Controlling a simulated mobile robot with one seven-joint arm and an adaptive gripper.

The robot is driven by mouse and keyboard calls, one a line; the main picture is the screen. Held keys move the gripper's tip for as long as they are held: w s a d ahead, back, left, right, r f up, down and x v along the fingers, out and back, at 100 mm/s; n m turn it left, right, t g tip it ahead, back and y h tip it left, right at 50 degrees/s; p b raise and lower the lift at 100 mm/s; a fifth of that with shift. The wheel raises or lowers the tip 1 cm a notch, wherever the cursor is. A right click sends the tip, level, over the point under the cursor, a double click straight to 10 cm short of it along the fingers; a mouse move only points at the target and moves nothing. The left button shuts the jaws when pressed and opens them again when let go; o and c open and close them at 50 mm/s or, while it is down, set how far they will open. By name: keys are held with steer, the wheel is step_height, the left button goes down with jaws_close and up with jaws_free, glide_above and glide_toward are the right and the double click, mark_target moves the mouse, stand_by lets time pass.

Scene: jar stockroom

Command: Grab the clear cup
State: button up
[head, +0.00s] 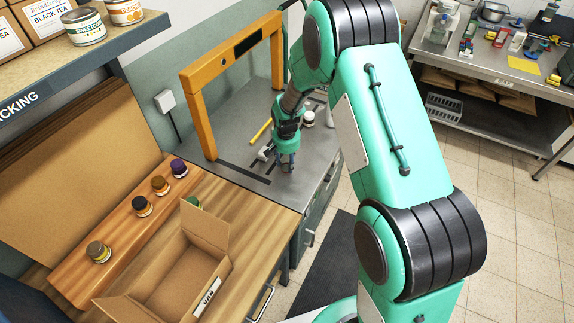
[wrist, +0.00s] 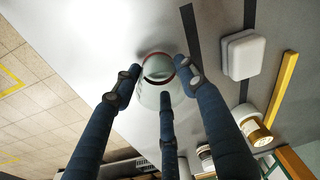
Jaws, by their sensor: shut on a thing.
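The clear cup (wrist: 155,92) shows in the wrist view as a see-through vessel with a reddish ring around its end. My gripper (wrist: 158,78) has its dark blue fingers closed around the cup, one on each side and one in front. In the head view my gripper (head: 287,163) is low over the grey metal counter (head: 245,112), near its front edge. The cup is too small and too covered by the fingers to make out there. I cannot tell whether it touches the counter.
A white block (wrist: 243,57), a yellow bar (wrist: 283,85) and a jar (wrist: 252,128) lie near the cup. An orange frame (head: 195,100) stands over the counter's left side. An open cardboard box (head: 172,285) and several jars are on the wooden bench (head: 247,218).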

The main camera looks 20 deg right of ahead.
mark_target(287, 157)
steer(key=shift+r, duration=0.1)
steer(key=shift+r, duration=0.45)
steer(key=r, duration=0.1)
steer(key=r+p, duration=0.1)
steer(key=shift+s+r, duration=0.3)
steer(key=s, duration=0.5)
steer(key=s+r+p, duration=0.1)
steer(key=s, duration=0.9)
steer(key=shift+s+a+r+p, duration=0.15)
steer(key=shift+s+a+p, duration=0.15)
steer(key=shift+p, duration=0.1)
steer(key=shift+w, duration=0.15)
